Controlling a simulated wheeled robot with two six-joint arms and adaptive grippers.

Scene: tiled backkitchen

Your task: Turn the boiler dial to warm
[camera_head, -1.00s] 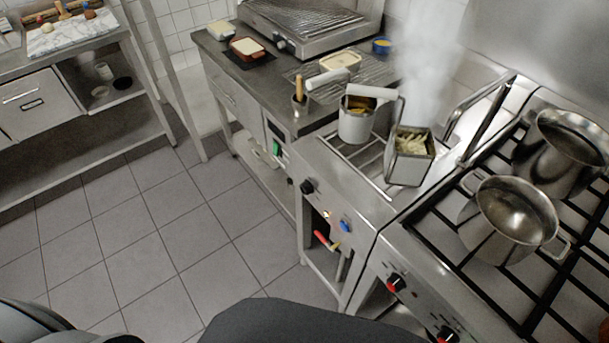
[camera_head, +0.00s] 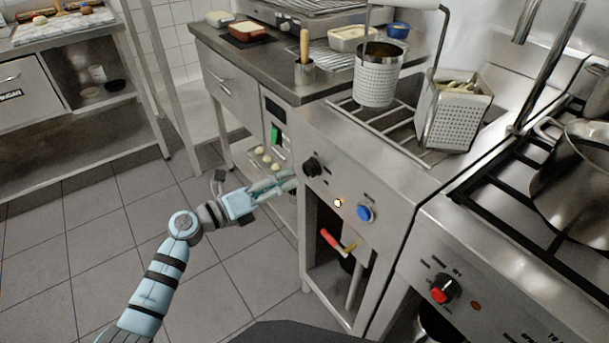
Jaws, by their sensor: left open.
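The boiler dial (camera_head: 314,167) is a black knob at the upper left of the steel boiler's front panel (camera_head: 345,160). Small markings sit around it, too small to read. My left gripper (camera_head: 288,184), pale blue, reaches in from the lower left. Its open, empty fingers point right and end just left of and slightly below the dial, apart from it in the picture. My right gripper is out of view.
A red-handled valve (camera_head: 332,240) sits below. Perforated baskets, one round (camera_head: 378,80) and one square (camera_head: 455,115), are on top. The stove has a red-and-black knob (camera_head: 443,290).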

